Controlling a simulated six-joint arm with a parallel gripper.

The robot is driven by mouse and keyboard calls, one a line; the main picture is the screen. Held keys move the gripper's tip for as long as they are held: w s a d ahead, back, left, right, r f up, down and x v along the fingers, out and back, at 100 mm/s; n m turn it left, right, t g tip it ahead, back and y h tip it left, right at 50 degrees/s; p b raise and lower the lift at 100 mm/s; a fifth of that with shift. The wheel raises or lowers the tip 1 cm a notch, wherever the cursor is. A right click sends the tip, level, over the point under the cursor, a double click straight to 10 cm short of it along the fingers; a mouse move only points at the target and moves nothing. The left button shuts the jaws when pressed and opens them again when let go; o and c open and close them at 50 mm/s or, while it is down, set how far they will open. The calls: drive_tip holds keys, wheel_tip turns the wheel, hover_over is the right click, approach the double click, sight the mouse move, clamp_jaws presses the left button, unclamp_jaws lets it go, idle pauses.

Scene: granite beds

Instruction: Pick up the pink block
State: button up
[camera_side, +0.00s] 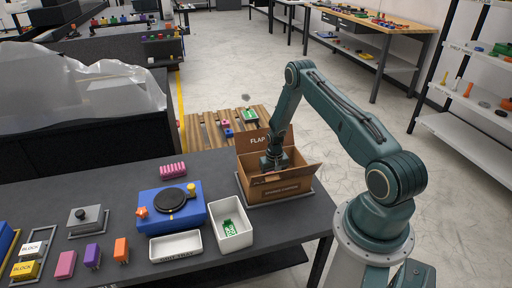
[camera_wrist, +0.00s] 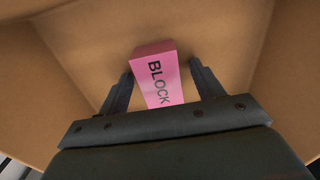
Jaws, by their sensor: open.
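A pink block (camera_wrist: 156,76) with the word BLOCK on its face is inside the cardboard box (camera_wrist: 75,60). My gripper (camera_wrist: 161,69) is open, with one finger on each side of the block. A narrow gap shows beside the fingers; whether either touches is hard to tell. In the side view my gripper (camera_side: 272,163) reaches down into the open cardboard box (camera_side: 284,190), and the front wall hides the fingertips and the block. Another pink block (camera_side: 65,264) stands on the dark table at the lower left.
The box walls and raised flaps surround my gripper closely. Left of the box are a white bin (camera_side: 232,238) with a green item, a white tray (camera_side: 175,246), a blue device (camera_side: 171,207) and a pink ridged piece (camera_side: 173,170).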

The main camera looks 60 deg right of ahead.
drive_tip(key=shift+c, duration=0.5)
drive_tip(key=c, duration=1.2)
drive_tip(key=shift+o, duration=0.2)
drive_tip(key=shift+r, duration=0.2)
wheel_tip(320, 180, up, 20)
drive_tip(key=shift+f, duration=0.15)
